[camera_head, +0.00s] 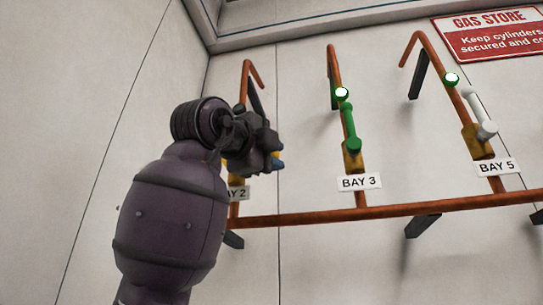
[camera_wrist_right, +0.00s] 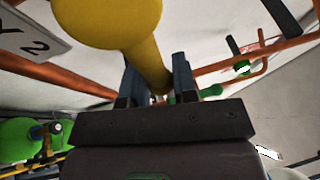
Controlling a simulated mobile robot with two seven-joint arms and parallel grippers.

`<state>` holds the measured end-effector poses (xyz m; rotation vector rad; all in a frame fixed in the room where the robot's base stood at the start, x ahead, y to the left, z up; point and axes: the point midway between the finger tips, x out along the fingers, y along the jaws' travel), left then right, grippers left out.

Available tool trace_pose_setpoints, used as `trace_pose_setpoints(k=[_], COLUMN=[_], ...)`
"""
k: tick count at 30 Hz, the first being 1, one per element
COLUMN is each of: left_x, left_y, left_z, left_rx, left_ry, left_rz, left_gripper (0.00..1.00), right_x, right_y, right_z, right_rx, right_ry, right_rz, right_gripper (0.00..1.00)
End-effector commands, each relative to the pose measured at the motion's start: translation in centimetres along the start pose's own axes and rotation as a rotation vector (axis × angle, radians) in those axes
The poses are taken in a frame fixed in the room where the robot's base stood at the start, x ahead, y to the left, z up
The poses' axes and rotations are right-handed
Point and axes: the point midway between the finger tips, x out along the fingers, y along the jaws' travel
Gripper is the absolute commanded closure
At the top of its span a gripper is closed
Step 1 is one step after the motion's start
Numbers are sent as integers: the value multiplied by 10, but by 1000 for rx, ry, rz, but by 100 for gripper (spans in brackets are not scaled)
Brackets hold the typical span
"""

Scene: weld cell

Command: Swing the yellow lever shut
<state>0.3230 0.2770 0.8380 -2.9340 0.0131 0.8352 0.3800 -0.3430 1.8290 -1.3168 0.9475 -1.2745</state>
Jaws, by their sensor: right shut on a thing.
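The yellow lever (camera_wrist_right: 148,62) fills the upper middle of the right wrist view, with its large round end (camera_wrist_right: 112,14) near the top. Its shaft passes between the two fingers of my right gripper (camera_wrist_right: 157,84), which is shut on it. In the head view my right gripper (camera_head: 273,152) is at the BAY 2 pipe and hides most of the lever. Only a small yellow patch (camera_head: 276,155) shows there. The lever's angle to its pipe cannot be told. My left gripper is not in view.
A green lever (camera_head: 349,122) sits on the BAY 3 pipe and a white lever (camera_head: 479,112) on the BAY 5 pipe, both to the right. A copper rail (camera_head: 390,211) runs below. Green cylinders (camera_wrist_right: 20,138) show in the right wrist view. A red GAS STORE sign (camera_head: 490,32) hangs upper right.

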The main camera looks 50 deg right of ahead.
Motion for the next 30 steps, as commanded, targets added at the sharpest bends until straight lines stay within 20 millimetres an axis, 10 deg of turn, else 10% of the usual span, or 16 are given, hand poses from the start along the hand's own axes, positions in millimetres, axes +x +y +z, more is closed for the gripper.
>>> trace_pose_setpoints(k=[1, 2, 5, 17, 30], left_x=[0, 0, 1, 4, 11], left_y=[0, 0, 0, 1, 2], left_z=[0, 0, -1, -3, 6], left_rx=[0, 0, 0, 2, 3], left_ry=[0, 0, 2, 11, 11], left_rz=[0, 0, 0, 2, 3], left_gripper=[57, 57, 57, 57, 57], right_x=[0, 0, 0, -9, -84], right_y=[2, 2, 2, 1, 2], right_z=[0, 0, 0, 0, 0], right_rx=[0, 0, -1, -1, -2], right_ry=[2, 2, 1, -1, -2], right_rz=[4, 4, 4, 2, 1], right_gripper=[100, 70, 58, 58, 58])
